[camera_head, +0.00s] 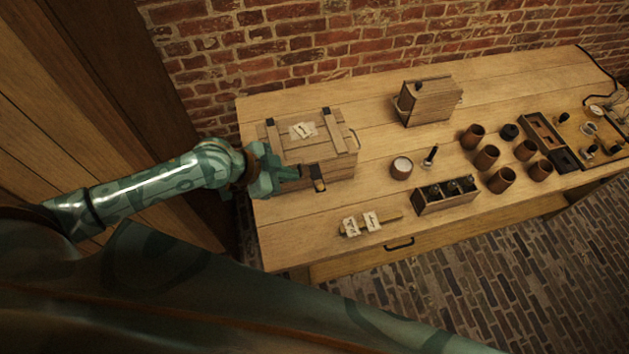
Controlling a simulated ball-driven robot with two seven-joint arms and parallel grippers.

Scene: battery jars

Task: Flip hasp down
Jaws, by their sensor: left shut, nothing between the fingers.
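A wooden chest (325,155) with its lid down stands at the left end of the table. Dark straps cross the lid, and a paper label lies on top. The hasp (317,177) is a dark plate with a brass-coloured lower part at the chest's front. My left gripper (296,173) is shut and empty, just left of the hasp in the picture, at the chest's front. I cannot tell whether its fingertips touch the hasp. The gripper and forearm hide the chest's front left part. My right gripper is out of view.
A small wooden box (428,102) stands at the back. A white-topped jar (401,167), several brown jars (487,157) and a bottle rack (445,196) stand to the right. Labelled tags (361,222) lie near the front edge. The table between chest and rack is mostly clear.

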